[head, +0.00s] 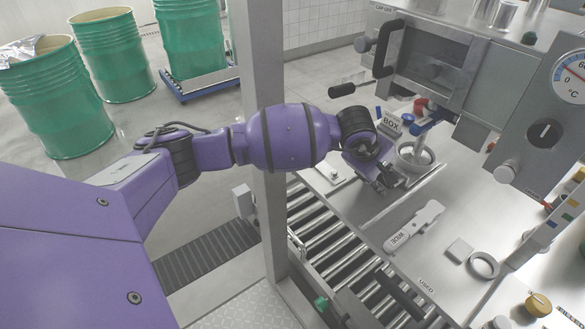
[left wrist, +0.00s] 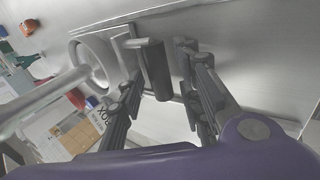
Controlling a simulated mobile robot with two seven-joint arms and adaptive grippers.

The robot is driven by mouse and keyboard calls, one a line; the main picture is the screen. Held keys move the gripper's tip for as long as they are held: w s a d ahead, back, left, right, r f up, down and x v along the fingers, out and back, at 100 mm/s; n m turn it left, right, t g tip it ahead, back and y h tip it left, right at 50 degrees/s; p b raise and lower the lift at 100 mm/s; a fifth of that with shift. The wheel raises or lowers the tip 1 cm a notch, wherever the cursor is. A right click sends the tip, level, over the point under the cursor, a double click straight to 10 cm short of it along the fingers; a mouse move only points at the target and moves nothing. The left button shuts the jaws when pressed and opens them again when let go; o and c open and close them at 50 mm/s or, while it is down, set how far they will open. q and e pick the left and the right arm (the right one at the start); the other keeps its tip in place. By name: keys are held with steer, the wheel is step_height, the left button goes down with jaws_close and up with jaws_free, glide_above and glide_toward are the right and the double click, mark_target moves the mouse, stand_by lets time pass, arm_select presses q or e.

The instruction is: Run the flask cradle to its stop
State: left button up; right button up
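The flask cradle appears to be the grey ring-shaped holder (head: 416,155) on the steel worktop at the right of the head view. In the left wrist view its ring (left wrist: 92,62) is at the upper left, beside a bracket with a dark upright grip (left wrist: 156,70). My left gripper (head: 393,184) is low over the worktop, just in front of the ring. In the left wrist view its fingers (left wrist: 160,68) are apart, one on each side of the dark grip; I cannot tell whether they touch it. My right gripper is not in view.
A steel post (head: 262,130) stands close to my left arm. A roller conveyor (head: 330,235) runs below the worktop edge. A white labelled tool (head: 415,227) and a loose ring (head: 484,264) lie on the worktop. Green drums (head: 60,100) are at left.

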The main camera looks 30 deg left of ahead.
arm_select(q)
steer(key=shift+r, duration=0.1)
steer(key=shift+r, duration=0.1)
steer(key=v, duration=1.1)
steer(key=shift+s+r, duration=0.2)
steer(key=shift+r, duration=0.15)
